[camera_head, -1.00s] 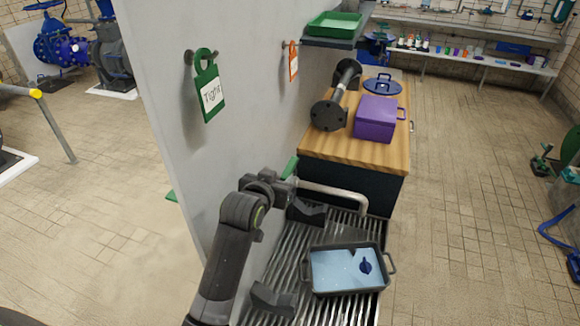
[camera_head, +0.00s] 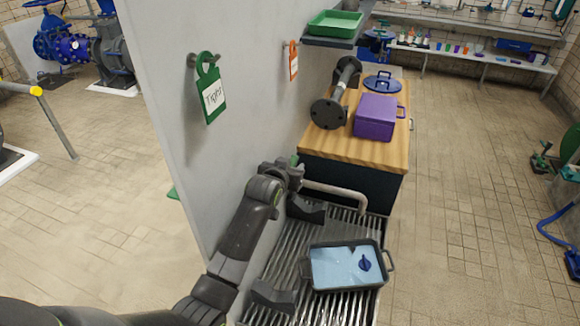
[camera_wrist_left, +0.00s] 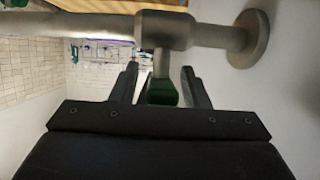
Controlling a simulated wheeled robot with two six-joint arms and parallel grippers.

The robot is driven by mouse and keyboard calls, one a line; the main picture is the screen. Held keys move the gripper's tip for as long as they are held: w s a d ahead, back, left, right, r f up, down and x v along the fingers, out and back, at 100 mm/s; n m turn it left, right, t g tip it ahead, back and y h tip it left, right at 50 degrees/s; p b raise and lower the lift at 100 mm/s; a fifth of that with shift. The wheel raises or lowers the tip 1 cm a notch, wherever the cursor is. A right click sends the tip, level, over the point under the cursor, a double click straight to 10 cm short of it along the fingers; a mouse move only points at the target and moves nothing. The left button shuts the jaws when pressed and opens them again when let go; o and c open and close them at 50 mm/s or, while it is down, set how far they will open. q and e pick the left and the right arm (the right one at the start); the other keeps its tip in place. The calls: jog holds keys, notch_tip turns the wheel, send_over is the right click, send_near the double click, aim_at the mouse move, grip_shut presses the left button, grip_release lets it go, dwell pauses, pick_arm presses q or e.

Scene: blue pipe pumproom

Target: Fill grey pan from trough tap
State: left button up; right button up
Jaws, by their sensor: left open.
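The grey pan (camera_head: 304,268) stands on the slatted trough (camera_head: 340,306). Its inside looks light blue, with a small dark blue object (camera_head: 365,263) in it. The tap (camera_head: 340,190) is a pale metal pipe reaching out from the wall behind the pan. In the left wrist view, the tap body (camera_wrist_left: 165,31) crosses the top, with a green handle (camera_wrist_left: 161,92) on a short stem. My left gripper (camera_head: 294,171) is at the tap's wall end. It is open, with its fingers on either side of the green handle. Contact cannot be told. My right gripper is not in view.
Dark blocks (camera_head: 273,296) sit on the trough's left side. Behind, a wooden-topped bench (camera_head: 330,145) holds a purple box (camera_head: 377,118), a flanged pipe (camera_head: 330,112) and a blue lid (camera_head: 383,83). A grey wall (camera_head: 240,130) borders the left.

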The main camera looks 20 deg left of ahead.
pick_arm(q)
grip_shut()
jog(key=shift+n+y, duration=0.3)
jog(key=shift+y, duration=0.3)
jog(key=shift+d+n+y, duration=0.1)
jog(key=shift+n+y, duration=0.2)
jog(key=shift+n, duration=0.2)
jog(key=shift+n+g+y+b, duration=0.3)
jog(key=shift+n+y, duration=0.4)
jog(key=shift+y, duration=0.1)
